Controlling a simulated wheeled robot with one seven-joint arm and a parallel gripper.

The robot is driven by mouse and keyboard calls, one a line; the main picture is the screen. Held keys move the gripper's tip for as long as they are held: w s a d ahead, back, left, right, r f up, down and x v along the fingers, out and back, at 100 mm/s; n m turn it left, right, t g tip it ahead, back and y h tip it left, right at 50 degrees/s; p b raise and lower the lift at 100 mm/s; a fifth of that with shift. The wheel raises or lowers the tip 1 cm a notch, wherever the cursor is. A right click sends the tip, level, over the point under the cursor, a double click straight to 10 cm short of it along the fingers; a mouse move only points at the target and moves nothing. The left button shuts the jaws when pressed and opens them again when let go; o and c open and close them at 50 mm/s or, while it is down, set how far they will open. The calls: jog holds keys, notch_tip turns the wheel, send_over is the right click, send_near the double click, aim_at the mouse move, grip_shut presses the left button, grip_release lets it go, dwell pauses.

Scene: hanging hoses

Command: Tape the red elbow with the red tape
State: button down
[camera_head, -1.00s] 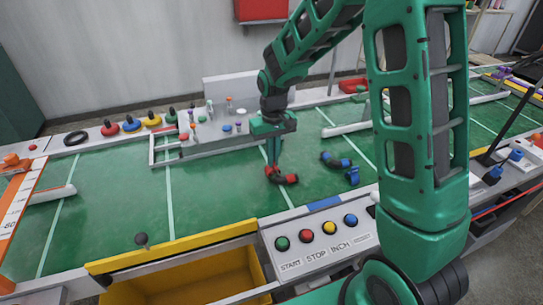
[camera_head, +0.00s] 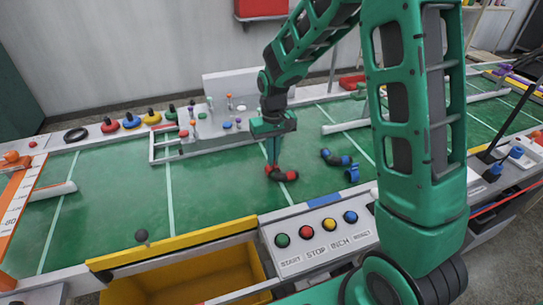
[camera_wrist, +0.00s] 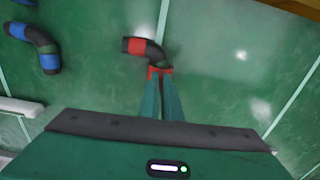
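The red elbow (camera_head: 281,175) is a short black bent pipe with red ends. It lies on the green table below my gripper. In the wrist view the red elbow (camera_wrist: 138,46) is just beyond the fingertips. My gripper (camera_head: 271,164) points straight down at its left red end. In the wrist view my gripper (camera_wrist: 160,76) has its two fingers close together, their tips at that end. Whether they clamp it cannot be made out. A red tape roll (camera_head: 109,127) with a black knob stands on the table's far left edge.
A blue elbow (camera_head: 335,158) and a blue fitting (camera_head: 352,173) lie right of the red elbow. Blue, yellow and green rolls stand beside the red one. A button panel (camera_head: 316,236) and a yellow bin (camera_head: 225,275) are at the front.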

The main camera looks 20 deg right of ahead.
jog(key=shift+f, duration=0.55)
dwell(0.4)
jog(key=c, duration=1.9)
grip_release()
